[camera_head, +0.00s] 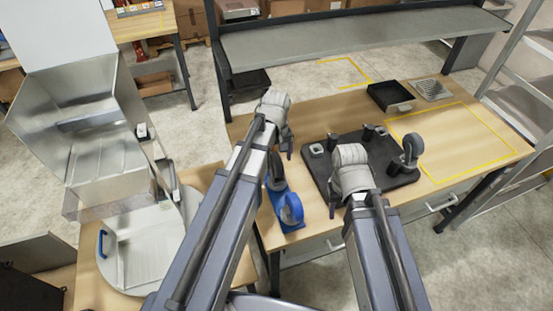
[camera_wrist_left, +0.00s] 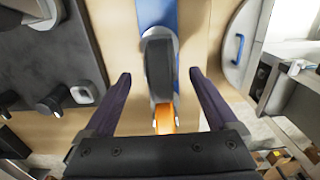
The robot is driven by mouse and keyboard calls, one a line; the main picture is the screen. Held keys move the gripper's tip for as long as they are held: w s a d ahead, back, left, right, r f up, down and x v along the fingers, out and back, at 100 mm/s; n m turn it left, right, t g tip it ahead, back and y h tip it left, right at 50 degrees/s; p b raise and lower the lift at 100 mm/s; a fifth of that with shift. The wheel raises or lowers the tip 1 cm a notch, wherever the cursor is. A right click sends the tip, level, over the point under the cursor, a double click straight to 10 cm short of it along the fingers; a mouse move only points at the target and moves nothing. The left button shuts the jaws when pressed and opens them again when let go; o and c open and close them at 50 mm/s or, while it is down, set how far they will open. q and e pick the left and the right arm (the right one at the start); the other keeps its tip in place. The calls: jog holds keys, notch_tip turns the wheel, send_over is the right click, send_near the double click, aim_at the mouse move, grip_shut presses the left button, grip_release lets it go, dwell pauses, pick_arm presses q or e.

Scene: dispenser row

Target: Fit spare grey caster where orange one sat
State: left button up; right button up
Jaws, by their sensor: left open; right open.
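In the left wrist view a dark grey caster wheel (camera_wrist_left: 158,72) stands in a paler fork at the edge of a blue tray (camera_wrist_left: 157,12). An orange part (camera_wrist_left: 165,118) shows just beyond it, mostly hidden by the gripper body; I cannot tell if it is the orange caster. My left gripper (camera_wrist_left: 160,75) is open, with one finger on either side of the grey wheel in the picture; contact cannot be seen. In the head view the black plate (camera_head: 318,172) carries a grey caster (camera_head: 410,148) at its right. My right gripper (camera_head: 345,190) is open over the plate's front edge.
Several short posts stand on the plate. A black bin (camera_head: 390,96) and grilled tray (camera_head: 432,89) lie behind. The yellow-outlined area (camera_head: 465,140) is clear. A metal machine (camera_head: 90,150) stands left.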

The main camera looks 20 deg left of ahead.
pick_arm(q)
notch_tip(320, 180, down, 8)
jog(key=b, duration=0.8)
jog(key=shift+r, duration=0.1)
grip_shut()
dwell(0.5)
jog(key=shift+r, duration=0.15)
